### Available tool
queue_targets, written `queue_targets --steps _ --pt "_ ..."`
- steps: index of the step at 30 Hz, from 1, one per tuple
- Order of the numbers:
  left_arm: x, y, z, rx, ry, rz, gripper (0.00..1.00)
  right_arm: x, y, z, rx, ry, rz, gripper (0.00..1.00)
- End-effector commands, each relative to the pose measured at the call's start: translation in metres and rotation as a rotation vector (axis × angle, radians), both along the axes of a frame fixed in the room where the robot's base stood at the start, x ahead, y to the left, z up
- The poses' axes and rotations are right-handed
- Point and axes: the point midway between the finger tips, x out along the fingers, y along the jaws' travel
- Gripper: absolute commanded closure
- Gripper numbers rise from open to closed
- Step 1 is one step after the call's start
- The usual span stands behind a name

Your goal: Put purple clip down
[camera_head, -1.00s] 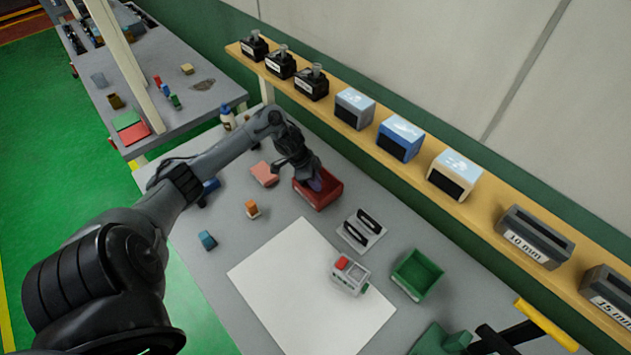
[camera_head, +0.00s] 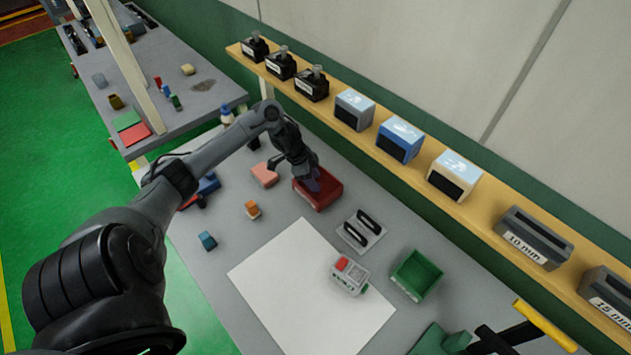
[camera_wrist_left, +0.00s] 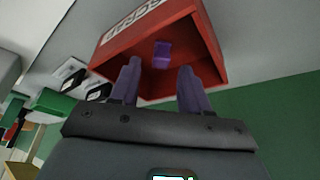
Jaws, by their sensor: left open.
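The purple clip (camera_wrist_left: 162,52) lies inside the red scrap bin (camera_wrist_left: 112,50), seen in the left wrist view. It shows beyond and between the fingertips, with a gap on both sides. My left gripper (camera_wrist_left: 160,68) is open, its two purple-grey fingers reaching into the mouth of the bin. In the head view my left gripper (camera_head: 314,184) points down over the red bin (camera_head: 325,200), and the clip cannot be made out there. My right gripper is not in view.
Right of the bin are a white plate with two black handles (camera_head: 361,231), a green bin (camera_head: 416,275) and a grey device with a red top (camera_head: 349,274). A pink block (camera_head: 264,175) lies left of the bin. A shelf (camera_head: 400,160) runs behind.

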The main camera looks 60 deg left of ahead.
Motion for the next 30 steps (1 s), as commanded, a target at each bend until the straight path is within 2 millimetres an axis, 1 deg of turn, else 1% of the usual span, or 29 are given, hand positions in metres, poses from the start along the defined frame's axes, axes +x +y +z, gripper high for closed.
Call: queue_targets --steps 1,9,12,15,21,30 --pt "-0.003 0.003 0.011 0.003 -0.002 -0.002 0.54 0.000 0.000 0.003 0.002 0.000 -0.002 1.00" --pt "-0.019 0.014 0.057 0.006 0.000 -0.001 0.54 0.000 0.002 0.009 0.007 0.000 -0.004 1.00" --pt "-0.024 0.016 0.071 0.004 0.001 -0.002 0.54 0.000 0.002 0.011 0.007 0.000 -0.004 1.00" --pt "-0.028 0.018 0.080 0.002 0.001 -0.001 0.54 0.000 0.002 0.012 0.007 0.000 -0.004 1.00" --pt "-0.031 0.020 0.091 0.000 0.000 -0.001 0.54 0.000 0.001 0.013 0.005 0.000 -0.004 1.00" --pt "-0.032 0.020 0.092 0.000 -0.001 -0.001 0.54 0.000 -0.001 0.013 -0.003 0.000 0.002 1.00"
